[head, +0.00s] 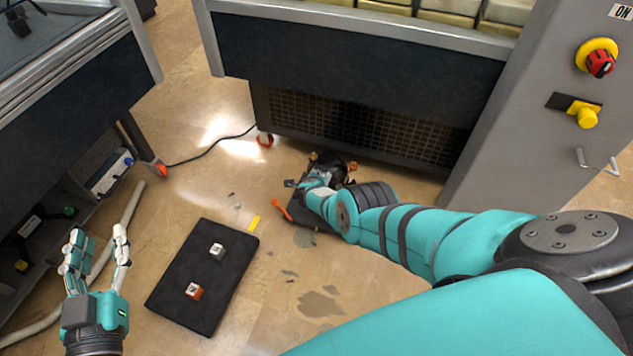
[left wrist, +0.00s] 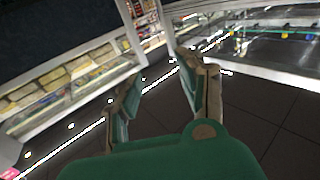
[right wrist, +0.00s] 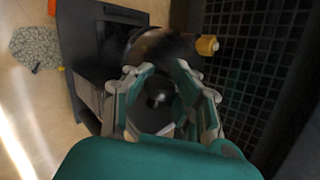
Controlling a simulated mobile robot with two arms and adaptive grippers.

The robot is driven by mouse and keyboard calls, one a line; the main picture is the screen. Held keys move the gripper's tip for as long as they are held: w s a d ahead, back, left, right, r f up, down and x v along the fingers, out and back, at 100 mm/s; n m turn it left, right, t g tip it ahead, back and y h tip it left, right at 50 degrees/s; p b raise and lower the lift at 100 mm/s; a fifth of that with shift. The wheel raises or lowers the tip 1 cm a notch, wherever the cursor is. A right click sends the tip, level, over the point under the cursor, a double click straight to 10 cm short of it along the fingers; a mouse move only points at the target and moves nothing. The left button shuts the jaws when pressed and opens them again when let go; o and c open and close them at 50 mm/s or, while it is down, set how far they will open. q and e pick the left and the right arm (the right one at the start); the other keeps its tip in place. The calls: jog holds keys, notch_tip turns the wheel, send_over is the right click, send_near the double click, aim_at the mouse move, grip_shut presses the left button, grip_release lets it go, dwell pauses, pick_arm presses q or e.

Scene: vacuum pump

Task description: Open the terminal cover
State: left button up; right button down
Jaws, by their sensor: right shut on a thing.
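The dark vacuum pump (head: 341,167) is on the floor in front of the grated cabinet base, largely hidden by my right arm in the head view. In the right wrist view its dark rounded body (right wrist: 165,48) has a yellow cap (right wrist: 207,45) at the side. My right gripper (right wrist: 160,88) is at the pump, its fingers shut on a dark part with a round knob (right wrist: 158,98). I cannot tell whether this part is the terminal cover. The gripper is small in the head view (head: 318,180). My left gripper (head: 96,236) is open and empty, away from the pump.
Dark stains (head: 318,304) mark the floor. A grated panel (right wrist: 262,75) is close beside the right gripper. A grey control cabinet (head: 530,130) stands at right.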

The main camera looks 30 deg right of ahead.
jog(key=shift+w+a+f+n+g+h+b, duration=0.1)
jog(key=shift+a+f+n+g+h+b, duration=0.1)
jog(key=shift+n+g+h+b, duration=0.3)
pick_arm(q)
notch_tip(320, 180, up, 7)
jog(key=s+t+h, duration=0.1)
jog(key=t, duration=0.3)
jog(key=shift+s+d+t+h, duration=0.3)
jog(key=shift+s+d, duration=0.05)
pick_arm(e)
jog(key=shift+a, duration=0.1)
jog(key=c, duration=1.1)
grip_release()
jog(key=shift+r, duration=0.15)
jog(key=shift+o, duration=0.3)
pick_arm(q)
jog(key=shift+a, duration=0.15)
pick_arm(e)
jog(key=shift+w, duration=0.2)
